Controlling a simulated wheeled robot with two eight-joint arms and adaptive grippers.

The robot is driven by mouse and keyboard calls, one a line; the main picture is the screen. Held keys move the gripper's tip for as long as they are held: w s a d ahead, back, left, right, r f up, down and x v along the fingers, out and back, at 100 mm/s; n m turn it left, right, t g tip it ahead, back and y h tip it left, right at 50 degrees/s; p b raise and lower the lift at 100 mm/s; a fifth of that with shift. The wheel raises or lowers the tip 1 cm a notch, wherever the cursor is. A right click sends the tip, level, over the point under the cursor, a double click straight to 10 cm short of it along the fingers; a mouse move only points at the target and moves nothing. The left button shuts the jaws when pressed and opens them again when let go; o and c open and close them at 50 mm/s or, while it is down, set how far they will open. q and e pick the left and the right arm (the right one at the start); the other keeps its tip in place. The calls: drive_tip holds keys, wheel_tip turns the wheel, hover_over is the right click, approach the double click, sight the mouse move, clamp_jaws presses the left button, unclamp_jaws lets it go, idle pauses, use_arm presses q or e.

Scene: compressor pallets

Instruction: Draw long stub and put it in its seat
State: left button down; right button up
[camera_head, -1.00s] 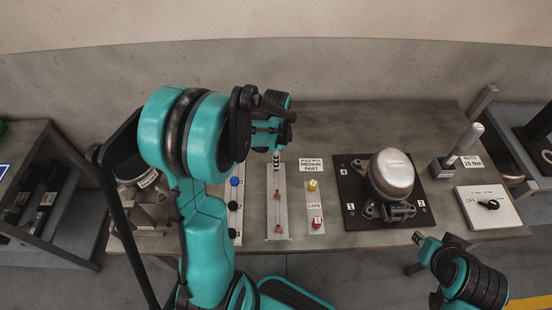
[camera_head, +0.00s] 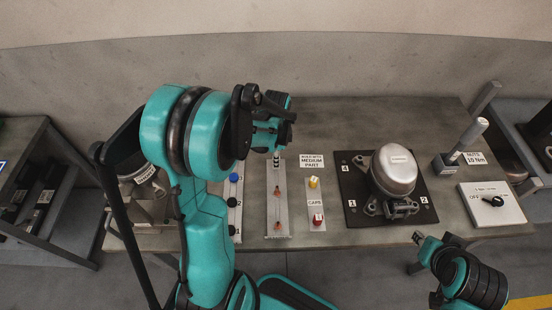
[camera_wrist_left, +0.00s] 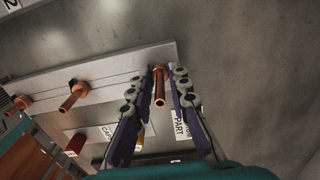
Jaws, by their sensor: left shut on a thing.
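A light rail (camera_head: 278,215) stands on the table and bears copper stubs. Two of them, a middle stub (camera_head: 278,195) and a near stub (camera_head: 278,229), stand clear of my grippers. In the left wrist view, my left gripper (camera_wrist_left: 158,90) is shut on the long stub (camera_wrist_left: 159,88), an upright copper tube at the far end of the rail. I cannot tell whether its foot is still in the rail. In the head view my left gripper (camera_head: 277,153) largely hides this stub. My right gripper (camera_head: 419,238) is off the table's front edge; its jaws are unclear.
The compressor (camera_head: 393,171) sits on a black plate (camera_head: 352,190) to the right. A caps strip (camera_head: 316,205) with yellow and red caps lies between. A strip with blue and black pieces (camera_head: 235,190) is left of the rail. A switch box (camera_head: 490,203) stands far right.

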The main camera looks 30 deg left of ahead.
use_arm(q)
drive_tip(key=c, duration=1.3)
unclamp_jaws()
drive_tip(key=shift+c, duration=0.2)
wheel_tip(320, 180, up, 12)
drive_tip(key=shift+r, duration=0.1)
drive_tip(key=s+d+r+n+t, duration=0.1)
drive_tip(key=s+d+n+t, duration=0.6)
drive_tip(key=s+d+n, duration=0.3)
drive_tip(key=shift+s+d+r+n, duration=0.3)
drive_tip(key=shift+s+n, duration=0.25)
drive_tip(key=shift+n, duration=0.25)
